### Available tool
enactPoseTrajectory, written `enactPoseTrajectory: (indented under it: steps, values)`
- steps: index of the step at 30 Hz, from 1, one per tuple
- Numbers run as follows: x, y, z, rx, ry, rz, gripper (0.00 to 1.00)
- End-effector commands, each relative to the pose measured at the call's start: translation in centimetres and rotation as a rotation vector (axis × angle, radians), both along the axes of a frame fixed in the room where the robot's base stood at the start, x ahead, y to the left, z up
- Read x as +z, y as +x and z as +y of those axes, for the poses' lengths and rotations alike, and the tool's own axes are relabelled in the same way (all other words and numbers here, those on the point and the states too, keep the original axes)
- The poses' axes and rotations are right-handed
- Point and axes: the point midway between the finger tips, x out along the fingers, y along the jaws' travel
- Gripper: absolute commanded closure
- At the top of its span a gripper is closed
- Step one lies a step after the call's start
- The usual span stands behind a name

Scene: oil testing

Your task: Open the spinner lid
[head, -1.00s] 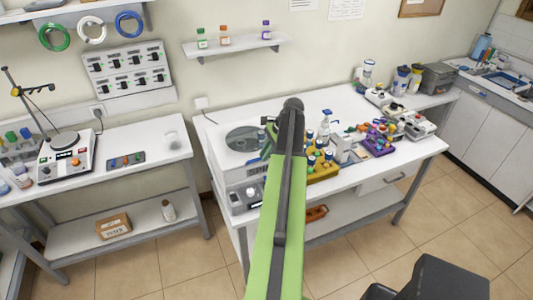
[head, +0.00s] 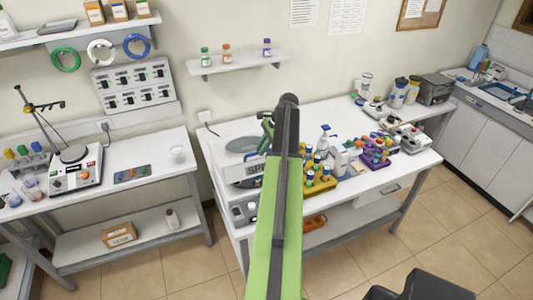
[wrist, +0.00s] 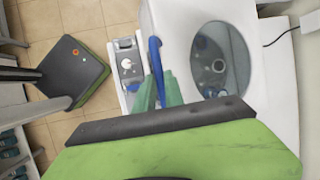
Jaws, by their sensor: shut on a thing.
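The spinner (head: 226,195) is a white box on the middle bench. My gripper (head: 266,128) is at the lid's front edge, partly hidden by my arm. In the wrist view my gripper's green fingers (wrist: 158,88) are shut on the blue handle (wrist: 155,62).
A yellow rack with bottles (head: 320,184) and a purple rack (head: 375,154) stand right of the spinner. A wall shelf (head: 240,63) with small bottles hangs behind. A dark chair (head: 420,287) stands on the floor in front. A hot plate (head: 78,172) is on the left bench.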

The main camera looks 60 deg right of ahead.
Motion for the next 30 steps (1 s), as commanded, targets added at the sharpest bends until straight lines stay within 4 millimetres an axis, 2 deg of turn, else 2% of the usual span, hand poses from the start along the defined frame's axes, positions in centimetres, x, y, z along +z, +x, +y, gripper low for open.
enactPoseTrajectory:
  steps: [1,3,6,16,17,21,30]
  values:
    - [2.5,1.2,-1.0,0.0,-0.005,-0.005,1.0]
    - [3.8,2.2,-1.7,0.001,-0.006,-0.006,1.0]
    - [4.7,3.2,-2.4,0.0,-0.007,-0.007,1.0]
    - [4.4,3.5,-2.5,-0.002,-0.009,-0.008,1.0]
    - [4.4,3.5,-2.5,-0.002,-0.009,-0.008,0.84]
    - [4.4,3.4,-2.5,-0.002,-0.007,-0.006,0.66]
    - [4.6,3.2,-2.5,-0.002,-0.005,-0.005,0.65]
